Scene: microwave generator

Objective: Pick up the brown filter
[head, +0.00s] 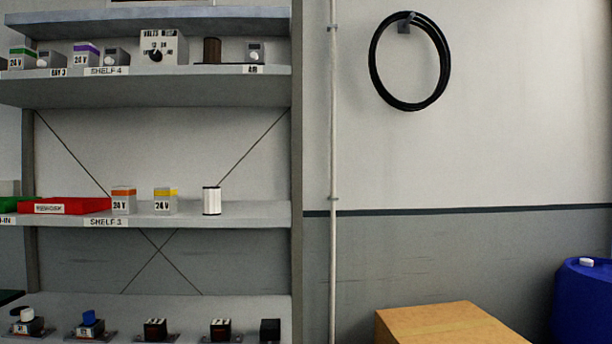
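A dark brown upright cylinder (212,51), which looks like the brown filter, stands on the upper shelf (160,90) labelled SHELF 4. It is between a white box with a black knob (162,46) on its left and a small grey unit with a round knob (255,53) on its right. Neither of my grippers shows in the head view. Nothing hides the cylinder from the front.
The lowest shelf holds several small devices. A cardboard box (450,325) and a blue barrel (585,300) stand at the right.

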